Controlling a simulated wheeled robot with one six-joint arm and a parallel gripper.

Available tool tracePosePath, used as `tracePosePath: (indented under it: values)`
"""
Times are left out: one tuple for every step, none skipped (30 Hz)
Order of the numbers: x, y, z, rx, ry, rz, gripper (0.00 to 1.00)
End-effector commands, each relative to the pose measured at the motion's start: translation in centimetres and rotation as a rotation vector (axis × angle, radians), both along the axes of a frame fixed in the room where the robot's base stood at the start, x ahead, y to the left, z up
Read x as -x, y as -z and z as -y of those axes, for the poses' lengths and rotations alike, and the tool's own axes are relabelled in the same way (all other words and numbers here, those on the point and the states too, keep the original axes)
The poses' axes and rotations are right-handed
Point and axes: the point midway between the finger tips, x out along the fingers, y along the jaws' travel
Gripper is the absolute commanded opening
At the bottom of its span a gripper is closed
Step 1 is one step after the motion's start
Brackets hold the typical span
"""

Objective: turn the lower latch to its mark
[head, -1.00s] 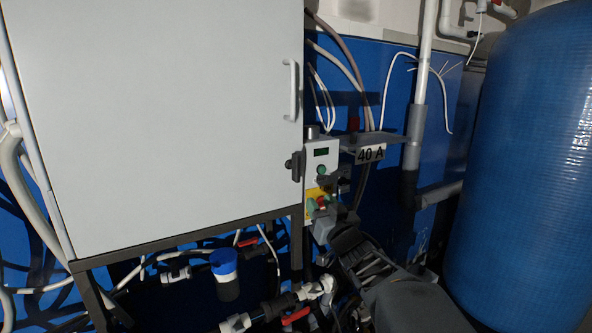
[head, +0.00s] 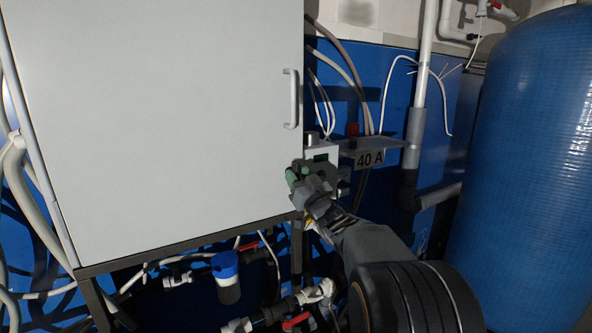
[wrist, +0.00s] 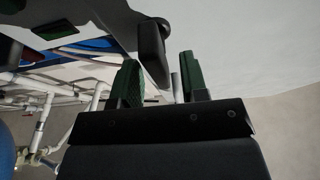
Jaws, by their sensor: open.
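The lower latch is a dark, rounded lever at the right edge of the white cabinet door (head: 150,120). In the wrist view the latch (wrist: 153,48) hangs down, its end showing between my fingers. My gripper (head: 297,174) is open beside the door's lower right edge, its two green-padded fingers also in the wrist view (wrist: 160,75). I cannot tell whether a finger touches the latch. In the head view my gripper mostly covers the latch. I cannot make out its mark.
The door handle (head: 291,98) is above. A large blue tank (head: 530,170) fills the right side. Pipes and red-handled valves (head: 296,320) lie below.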

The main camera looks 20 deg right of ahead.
Motion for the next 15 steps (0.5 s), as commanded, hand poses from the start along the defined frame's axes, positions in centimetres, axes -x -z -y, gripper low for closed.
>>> tracePosePath:
  values:
    - [-0.5, -0.3, -0.1, 0.0, -0.001, -0.001, 0.4]
    - [-0.7, -0.3, -0.1, -0.001, -0.001, 0.0, 0.4]
    - [-0.9, -0.5, -0.1, -0.001, -0.001, 0.0, 0.4]
    - [-1.0, -0.5, -0.1, 0.0, 0.0, 0.0, 0.4]
    - [-1.2, -0.5, -0.2, 0.0, 0.0, 0.0, 0.4]
    - [-1.3, -0.5, -0.2, 0.0, 0.0, -0.001, 0.4]
    - [-1.4, -0.5, -0.2, 0.0, 0.0, -0.001, 0.4]
    - [-1.4, -0.5, -0.2, 0.0, 0.0, -0.001, 0.4]
    - [-1.5, -0.5, -0.2, 0.0, 0.0, -0.001, 0.4]
    - [-1.5, -0.6, -0.2, 0.0, 0.001, -0.001, 0.4]
    - [-1.5, -0.6, -0.2, 0.0, 0.0, -0.001, 0.4]
    - [-1.5, -0.6, -0.2, 0.0, 0.0, -0.001, 0.4]
    - [-1.5, -0.6, -0.2, 0.0, 0.0, -0.001, 0.4]
    - [-1.5, -0.6, -0.2, 0.0, 0.0, -0.001, 0.4]
    - [-1.5, -0.6, -0.2, 0.0, 0.0, -0.001, 0.4]
